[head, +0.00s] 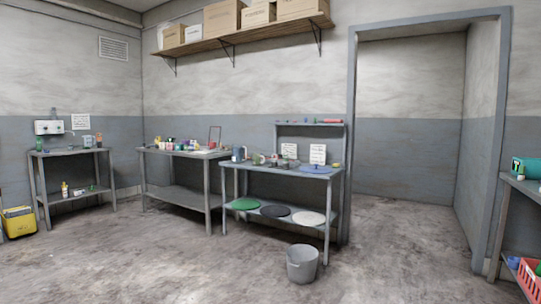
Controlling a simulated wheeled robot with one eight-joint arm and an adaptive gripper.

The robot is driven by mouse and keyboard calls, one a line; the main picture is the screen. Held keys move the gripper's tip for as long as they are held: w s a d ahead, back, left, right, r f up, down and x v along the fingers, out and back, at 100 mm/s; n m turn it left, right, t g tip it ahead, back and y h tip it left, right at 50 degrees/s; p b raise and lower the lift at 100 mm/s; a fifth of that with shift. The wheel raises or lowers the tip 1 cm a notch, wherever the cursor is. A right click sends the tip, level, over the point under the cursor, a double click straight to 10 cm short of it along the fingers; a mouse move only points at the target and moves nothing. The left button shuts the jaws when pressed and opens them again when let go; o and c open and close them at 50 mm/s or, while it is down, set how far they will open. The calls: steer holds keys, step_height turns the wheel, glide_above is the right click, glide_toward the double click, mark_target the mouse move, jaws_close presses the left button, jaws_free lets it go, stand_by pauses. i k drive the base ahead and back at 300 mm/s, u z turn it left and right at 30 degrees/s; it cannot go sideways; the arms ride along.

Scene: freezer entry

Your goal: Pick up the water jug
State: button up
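No object in the head view can be clearly told as the water jug. Small items on the tables are too small to make out, among them a dark upright container (238,154) at the left end of the middle table. A teal object (527,168) on the table at the right edge is partly cut off, and I cannot tell what it is. My gripper is not in view.
Metal tables stand along the walls: left (67,154), centre-left (181,190) and middle (250,212). A grey bucket (302,264) stands on the floor before the middle table. A yellow bucket (18,222) is far left. The doorway (410,130) is open; the foreground floor is clear.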

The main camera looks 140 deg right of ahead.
mark_target(238, 150)
steer(key=z, duration=4.8)
steer(key=i, duration=1.6)
steer(key=z, duration=0.3)
steer(key=i, duration=1.15)
